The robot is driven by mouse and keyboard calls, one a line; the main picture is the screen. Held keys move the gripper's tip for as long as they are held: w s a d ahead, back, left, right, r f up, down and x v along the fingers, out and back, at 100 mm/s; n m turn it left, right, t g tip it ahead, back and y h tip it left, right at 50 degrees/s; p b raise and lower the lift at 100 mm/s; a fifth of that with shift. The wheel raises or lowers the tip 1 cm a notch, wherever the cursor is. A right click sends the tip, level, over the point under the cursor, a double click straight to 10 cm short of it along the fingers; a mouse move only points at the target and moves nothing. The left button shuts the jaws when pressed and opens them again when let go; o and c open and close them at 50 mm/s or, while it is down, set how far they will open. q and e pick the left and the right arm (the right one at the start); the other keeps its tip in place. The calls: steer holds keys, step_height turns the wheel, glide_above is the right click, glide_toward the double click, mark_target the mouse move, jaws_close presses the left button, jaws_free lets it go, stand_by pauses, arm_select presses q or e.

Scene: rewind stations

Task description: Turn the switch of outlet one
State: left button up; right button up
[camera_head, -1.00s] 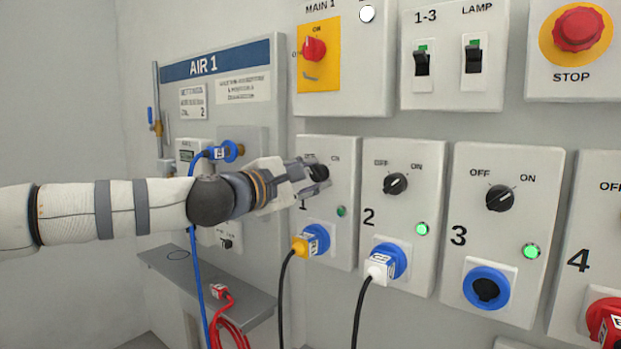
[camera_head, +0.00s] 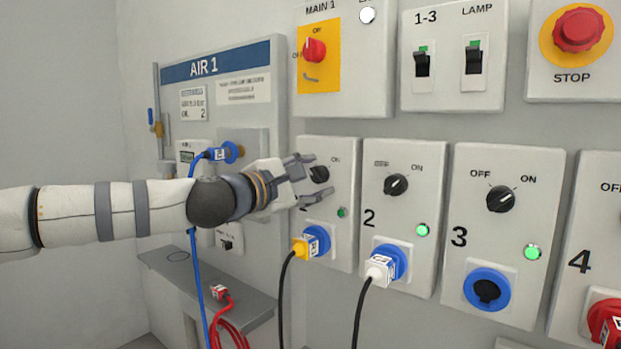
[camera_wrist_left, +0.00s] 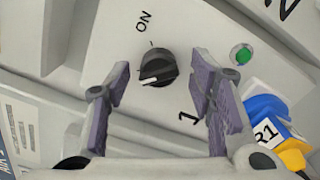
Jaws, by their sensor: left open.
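Outlet one's panel (camera_head: 346,235) carries a black round switch (camera_head: 319,174), an ON label at its upper right and a green lamp (camera_head: 342,212). My left gripper (camera_head: 318,175) is open in front of it, one finger above and one below the switch. In the left wrist view the switch (camera_wrist_left: 157,68) sits between the spread fingers of the gripper (camera_wrist_left: 161,76), with gaps on both sides. Its white mark points to the lower left, away from ON. The OFF label is hidden. The lamp (camera_wrist_left: 243,55) looks dull green. My right gripper is not in view.
Outlet one's blue socket holds a yellow plug (camera_head: 303,247) with a black cable. Panel 2 (camera_head: 404,215) and panel 3 (camera_head: 515,240) stand to the right, with brightly lit lamps. The AIR 1 board (camera_head: 250,110) with a blue hose (camera_head: 195,265) is behind my arm. A grey shelf (camera_head: 165,265) juts out below.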

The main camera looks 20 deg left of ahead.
arm_select(q)
steer(key=v, duration=1.2)
